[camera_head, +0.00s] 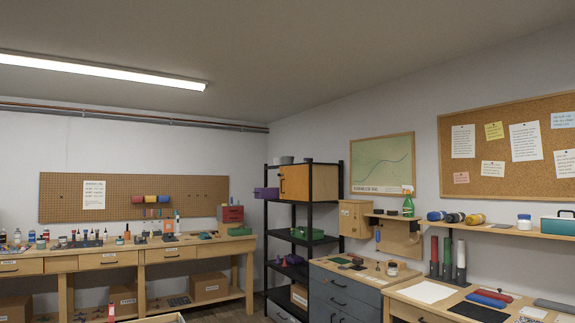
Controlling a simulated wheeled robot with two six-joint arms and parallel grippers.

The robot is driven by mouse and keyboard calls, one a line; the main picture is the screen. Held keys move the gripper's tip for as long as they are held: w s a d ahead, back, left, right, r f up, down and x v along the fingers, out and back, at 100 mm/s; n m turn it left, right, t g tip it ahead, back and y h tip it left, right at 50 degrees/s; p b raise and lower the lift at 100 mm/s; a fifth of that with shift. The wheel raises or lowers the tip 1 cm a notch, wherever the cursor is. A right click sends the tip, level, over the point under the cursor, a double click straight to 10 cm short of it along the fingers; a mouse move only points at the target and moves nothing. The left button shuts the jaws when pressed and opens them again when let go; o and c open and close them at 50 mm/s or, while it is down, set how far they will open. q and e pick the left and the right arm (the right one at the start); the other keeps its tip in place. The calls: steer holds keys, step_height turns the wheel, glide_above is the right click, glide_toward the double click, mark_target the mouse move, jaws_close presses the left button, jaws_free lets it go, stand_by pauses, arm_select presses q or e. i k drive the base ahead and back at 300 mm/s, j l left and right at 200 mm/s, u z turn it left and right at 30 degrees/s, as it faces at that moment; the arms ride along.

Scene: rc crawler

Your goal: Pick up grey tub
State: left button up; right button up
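A grey round container (286,160), which looks like the grey tub, sits on the top of the black shelf rack (341,205). Neither of my grippers is in view.
A long wooden workbench (100,262) with bottles and tools runs along the left wall. A grey drawer cabinet (345,290) and a second bench (425,292) stand right of the rack. Little floor shows.

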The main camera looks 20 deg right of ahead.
mark_target(286, 160)
steer(key=i+l+z, duration=0.25)
steer(key=z, duration=0.15)
steer(key=i+l+z, duration=0.2)
steer(key=z, duration=0.25)
steer(key=i+z, duration=0.65)
steer(key=z, duration=0.15)
steer(key=i+l+z, duration=0.15)
steer(key=i, duration=0.7)
steer(key=i+j+u, duration=0.15)
steer(key=i+u, duration=0.6)
steer(key=u, duration=0.2)
steer(key=i+l+u, duration=0.1)
steer(key=i+u, duration=0.4)
steer(key=i+j+u, duration=0.15)
steer(key=i+u, duration=0.2)
steer(key=i, duration=0.55)
steer(key=i+l+u, duration=0.15)
steer(key=i+u, duration=0.2)
steer(key=i, duration=0.55)
